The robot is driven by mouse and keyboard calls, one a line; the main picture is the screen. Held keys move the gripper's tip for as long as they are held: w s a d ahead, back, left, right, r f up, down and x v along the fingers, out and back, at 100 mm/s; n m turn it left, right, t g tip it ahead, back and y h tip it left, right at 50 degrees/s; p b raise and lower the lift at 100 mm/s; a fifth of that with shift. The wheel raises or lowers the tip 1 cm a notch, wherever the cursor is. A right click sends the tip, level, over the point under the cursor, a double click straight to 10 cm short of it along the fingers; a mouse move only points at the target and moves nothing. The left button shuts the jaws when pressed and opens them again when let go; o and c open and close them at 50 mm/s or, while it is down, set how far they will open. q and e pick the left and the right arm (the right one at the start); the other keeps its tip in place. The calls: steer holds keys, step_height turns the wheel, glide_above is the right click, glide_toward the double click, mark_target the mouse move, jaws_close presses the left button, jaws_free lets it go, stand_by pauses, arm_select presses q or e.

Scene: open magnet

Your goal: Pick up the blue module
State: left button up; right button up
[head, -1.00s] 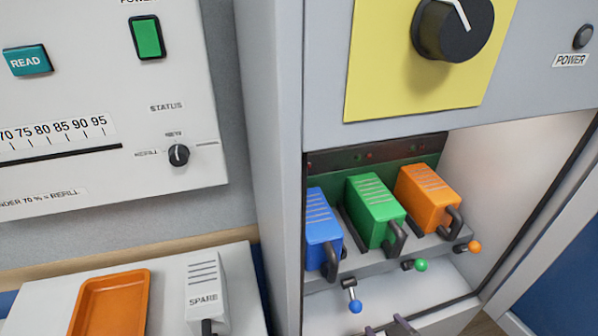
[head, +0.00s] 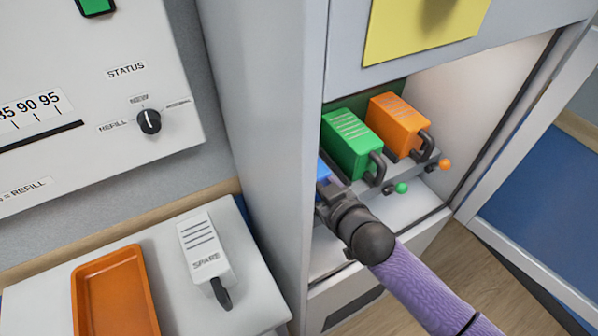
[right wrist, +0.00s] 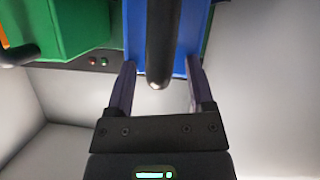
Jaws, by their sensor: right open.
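The blue module (head: 323,171) sits in the cabinet bay at the left end of the row, mostly hidden behind my right gripper and arm in the head view. In the right wrist view the blue module (right wrist: 190,40) fills the top middle, with its dark handle (right wrist: 161,45) pointing toward me. My right gripper (right wrist: 160,82) is open, its two fingers on either side of the handle and apart from it. In the head view the right gripper (head: 325,200) is at the module's front. My left gripper is not in view.
A green module (head: 350,143) and an orange module (head: 398,122) stand to the right of the blue one, with green (head: 401,188) and orange (head: 445,164) knobbed levers below. A white spare module (head: 205,250) and an orange tray (head: 88,300) are on the left bench.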

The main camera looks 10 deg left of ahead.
jaws_close()
stand_by(1.4)
